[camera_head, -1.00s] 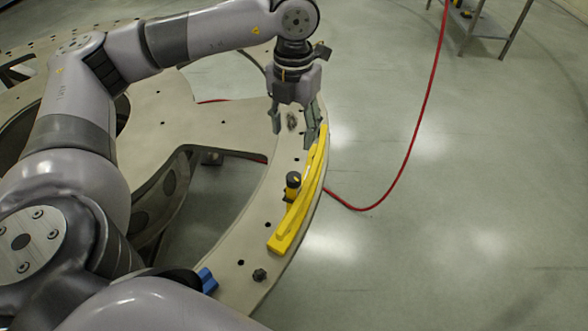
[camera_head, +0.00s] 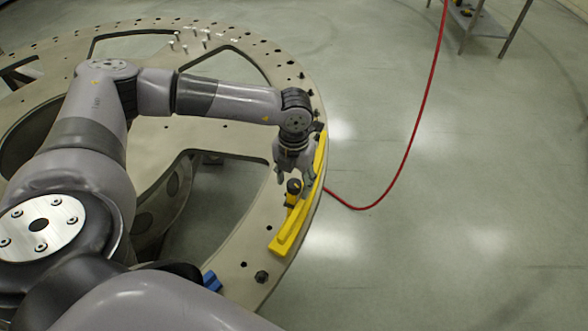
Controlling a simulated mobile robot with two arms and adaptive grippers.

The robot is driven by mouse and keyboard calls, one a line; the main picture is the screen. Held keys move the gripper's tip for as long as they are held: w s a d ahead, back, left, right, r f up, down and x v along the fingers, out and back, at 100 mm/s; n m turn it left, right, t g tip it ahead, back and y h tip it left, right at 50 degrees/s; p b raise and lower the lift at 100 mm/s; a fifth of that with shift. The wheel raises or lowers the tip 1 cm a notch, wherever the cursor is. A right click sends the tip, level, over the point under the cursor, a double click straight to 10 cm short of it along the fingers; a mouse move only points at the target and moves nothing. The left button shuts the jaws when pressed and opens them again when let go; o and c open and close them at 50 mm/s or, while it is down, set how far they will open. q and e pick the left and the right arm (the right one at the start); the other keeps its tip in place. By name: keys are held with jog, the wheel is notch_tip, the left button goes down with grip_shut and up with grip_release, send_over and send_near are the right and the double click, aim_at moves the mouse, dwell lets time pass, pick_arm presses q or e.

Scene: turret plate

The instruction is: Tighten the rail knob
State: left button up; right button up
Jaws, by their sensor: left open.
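The yellow rail (camera_head: 284,238) lies along the right rim of the turret plate (camera_head: 232,224). A black-topped rail knob (camera_head: 294,186) with a yellow base stands at the rail's inner side. My left gripper (camera_head: 294,179) points down over the knob, with its fingers open to either side of the knob's top. I cannot tell whether the fingers touch it. The gripper and wrist hide part of the rail's far half. My right gripper is not in view.
A red cable (camera_head: 412,140) runs over the floor at right. A metal shelf (camera_head: 482,24) stands at the back right. The floor at right is otherwise clear.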

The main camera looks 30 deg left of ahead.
pick_arm(q)
jog(key=shift+c, duration=0.3)
jog(key=c, duration=1.1)
jog(key=shift+f+m+b, duration=0.2)
jog(key=shift+m+b, duration=0.6)
jog(key=shift+b, duration=0.3)
jog(key=m+b, duration=0.7)
jog(key=shift+b, duration=0.35)
jog(key=shift+r+m+b, duration=0.2)
jog(key=shift+m+b, duration=1.45)
jog(key=shift+m, duration=0.15)
